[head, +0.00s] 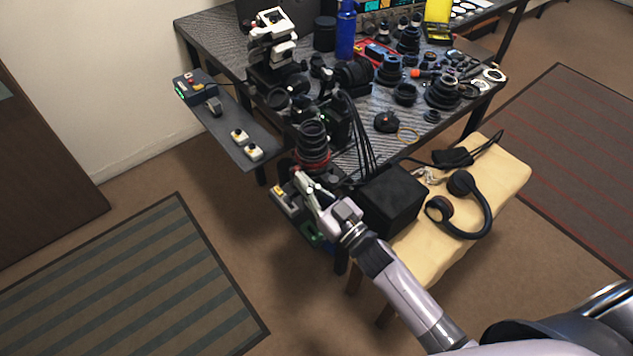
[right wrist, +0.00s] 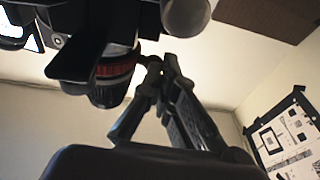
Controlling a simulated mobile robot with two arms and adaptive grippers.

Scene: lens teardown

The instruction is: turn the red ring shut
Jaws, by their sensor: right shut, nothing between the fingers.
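The red ring (head: 313,165) is a thin band around the base of a dark upright lens (head: 313,139) at the table's near edge. In the right wrist view the red ring (right wrist: 116,70) circles a dark barrel seen from below, left of the fingers. My right gripper (head: 299,180) is shut and empty, just below and to the left of the red ring. In the right wrist view its fingertips (right wrist: 160,68) come together to the right of the barrel, and I cannot tell whether they touch it. The ring's turn position is not readable. My left gripper is not in view.
The table (head: 215,37) is crowded with lenses and parts. A grey side shelf (head: 235,132) with buttons is left of the lens. Cables (head: 362,135) and a black box (head: 392,199) are close on the right. Headphones (head: 468,207) lie on a padded bench (head: 513,172).

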